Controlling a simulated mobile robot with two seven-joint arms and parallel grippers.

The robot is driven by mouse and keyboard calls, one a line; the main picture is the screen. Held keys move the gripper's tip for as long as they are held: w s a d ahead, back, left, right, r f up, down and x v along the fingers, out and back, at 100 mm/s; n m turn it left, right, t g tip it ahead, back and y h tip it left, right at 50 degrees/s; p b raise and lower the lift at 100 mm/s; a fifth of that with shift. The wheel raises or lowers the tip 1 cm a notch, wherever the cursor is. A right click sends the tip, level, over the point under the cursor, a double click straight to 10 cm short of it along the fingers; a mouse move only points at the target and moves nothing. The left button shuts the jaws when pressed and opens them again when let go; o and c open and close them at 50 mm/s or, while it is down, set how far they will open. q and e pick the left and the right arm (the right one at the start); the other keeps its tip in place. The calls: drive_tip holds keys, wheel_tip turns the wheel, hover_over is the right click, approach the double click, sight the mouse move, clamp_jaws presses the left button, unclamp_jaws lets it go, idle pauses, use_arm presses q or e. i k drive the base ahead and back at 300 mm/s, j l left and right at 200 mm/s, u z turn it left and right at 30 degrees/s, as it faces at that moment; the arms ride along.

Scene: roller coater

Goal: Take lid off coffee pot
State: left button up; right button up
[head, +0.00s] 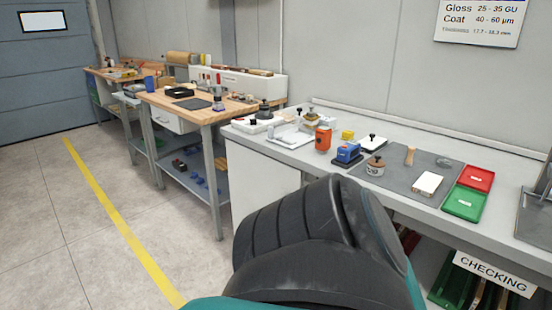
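I cannot make out a clear coffee pot in the head view. A small round container-like piece with a dark knob on top (376,168) stands on the grey mat of the near bench, but I cannot tell whether it is a pot with a lid. Neither of my grippers is in view. A dark, ribbed part with teal edges, probably my own arm, fills the lower middle and hides part of the floor and bench front.
The near bench (318,160) holds an orange device (323,138), a blue device (347,154), a red tray (475,178) and a green tray (464,202). A wooden workbench (155,98) stands further left. Open floor (60,220) with a yellow line lies at left.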

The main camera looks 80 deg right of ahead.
sight(377, 162)
drive_tip(key=l+z, duration=0.1)
drive_tip(key=z, duration=3.8)
drive_tip(key=i+j+z, duration=0.15)
drive_tip(key=j+z, duration=0.15)
drive_tip(key=i+j+z, duration=0.1)
drive_tip(key=j+z, duration=0.2)
drive_tip(key=j, duration=0.25)
drive_tip(key=i+j+z, duration=0.1)
drive_tip(key=j, duration=0.35)
drive_tip(key=j+z, duration=0.1)
drive_tip(key=j, duration=0.35)
drive_tip(key=i, duration=0.05)
